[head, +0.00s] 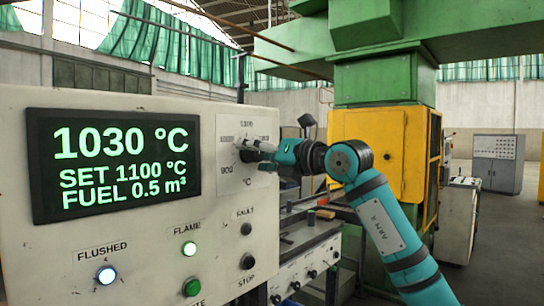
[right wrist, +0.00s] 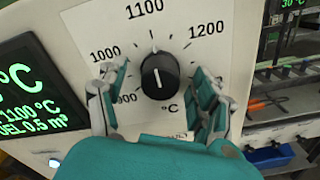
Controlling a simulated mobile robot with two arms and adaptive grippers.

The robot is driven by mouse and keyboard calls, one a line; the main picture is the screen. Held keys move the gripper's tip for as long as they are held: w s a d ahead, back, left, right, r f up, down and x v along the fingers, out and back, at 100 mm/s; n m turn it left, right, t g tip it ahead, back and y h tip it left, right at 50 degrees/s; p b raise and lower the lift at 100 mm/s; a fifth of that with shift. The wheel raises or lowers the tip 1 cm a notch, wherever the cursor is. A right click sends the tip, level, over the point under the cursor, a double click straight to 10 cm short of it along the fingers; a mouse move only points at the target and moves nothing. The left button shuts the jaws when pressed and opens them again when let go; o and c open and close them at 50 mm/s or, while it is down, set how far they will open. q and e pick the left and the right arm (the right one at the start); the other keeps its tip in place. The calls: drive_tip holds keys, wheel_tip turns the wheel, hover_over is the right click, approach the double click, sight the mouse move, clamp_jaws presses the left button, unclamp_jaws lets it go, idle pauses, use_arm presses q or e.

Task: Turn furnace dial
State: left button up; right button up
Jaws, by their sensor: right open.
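The furnace dial (right wrist: 158,76) is a round black knob with a white line on a white scale plate (right wrist: 190,20). Its line points up, roughly toward the 1100 mark. In the head view the dial (head: 247,153) is mostly hidden behind my right gripper (head: 258,149). In the right wrist view my right gripper (right wrist: 156,76) is open, with one finger on each side of the dial. Gaps show between the fingers and the knob. The display (head: 113,163) reads 1030 °C, SET 1100 °C, FUEL 0.5 m³. My left gripper is out of view.
On the same panel below are a lit white FLUSHED lamp (head: 106,274), a lit FLAME lamp (head: 189,249), a dark FAULT lamp (head: 246,229), a green button (head: 192,287) and a black STOP button (head: 247,262). A bench with tools (head: 310,243) stands right of the panel.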

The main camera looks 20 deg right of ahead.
drive_tip(key=v, duration=1.1)
drive_tip(key=shift+s, duration=0.15)
drive_tip(key=shift+d+f, duration=0.1)
drive_tip(key=shift+d, duration=0.05)
